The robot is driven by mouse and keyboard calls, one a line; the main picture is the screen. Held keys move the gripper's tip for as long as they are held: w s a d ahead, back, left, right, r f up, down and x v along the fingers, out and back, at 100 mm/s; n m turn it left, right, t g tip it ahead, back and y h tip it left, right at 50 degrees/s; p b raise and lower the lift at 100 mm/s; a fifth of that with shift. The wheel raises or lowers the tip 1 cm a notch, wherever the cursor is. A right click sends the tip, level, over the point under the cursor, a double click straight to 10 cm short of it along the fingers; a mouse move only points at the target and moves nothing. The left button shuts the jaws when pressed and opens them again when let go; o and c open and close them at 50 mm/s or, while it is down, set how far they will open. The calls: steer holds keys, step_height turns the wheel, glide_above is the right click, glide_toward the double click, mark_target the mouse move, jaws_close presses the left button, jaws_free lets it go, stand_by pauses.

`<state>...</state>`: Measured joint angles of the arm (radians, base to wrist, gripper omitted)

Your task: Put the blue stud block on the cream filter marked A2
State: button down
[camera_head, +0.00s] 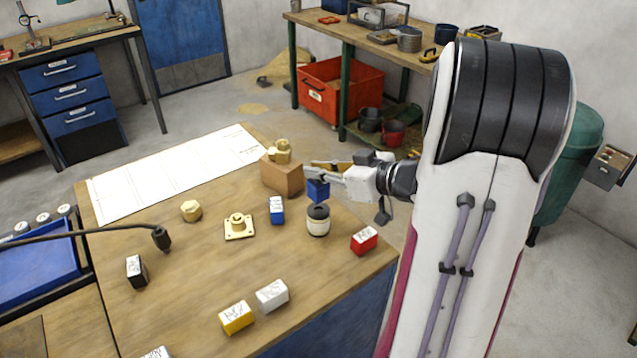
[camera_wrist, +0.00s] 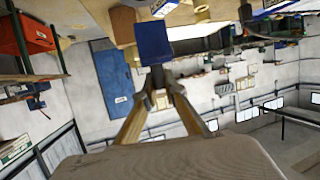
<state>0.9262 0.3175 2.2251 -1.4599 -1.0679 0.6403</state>
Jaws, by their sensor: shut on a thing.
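My gripper (camera_head: 321,174) reaches in from the right and is shut on the blue stud block (camera_head: 318,191). The block also shows in the wrist view (camera_wrist: 153,43), out at the fingertips (camera_wrist: 161,88). In the head view, a cream filter (camera_head: 318,228) with a dark top stands upright on the bench, just below the held block. The two look very close there; I cannot tell whether they touch. I cannot read a mark A2 on the filter. A second blue block (camera_head: 277,211), with a white label, lies left of the filter.
A brown block (camera_head: 281,177) with a brass fitting (camera_head: 281,151) on it stands behind the filter. A red labelled block (camera_head: 364,240) lies to the right. A brass flange (camera_head: 238,227) and brass nut (camera_head: 191,210) lie left. Yellow (camera_head: 236,317) and white (camera_head: 272,295) blocks lie in front.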

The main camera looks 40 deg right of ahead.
mark_target(325, 184)
stand_by(0.3)
steer(key=shift+f, duration=1.8)
steer(key=shift+f, duration=0.1)
steer(key=c, duration=2.1)
jaws_free()
steer(key=shift+f, duration=0.1)
steer(key=shift+c, duration=0.2)
steer(key=shift+r, duration=0.2)
steer(key=v, duration=1.2)
steer(key=shift+w, duration=0.1)
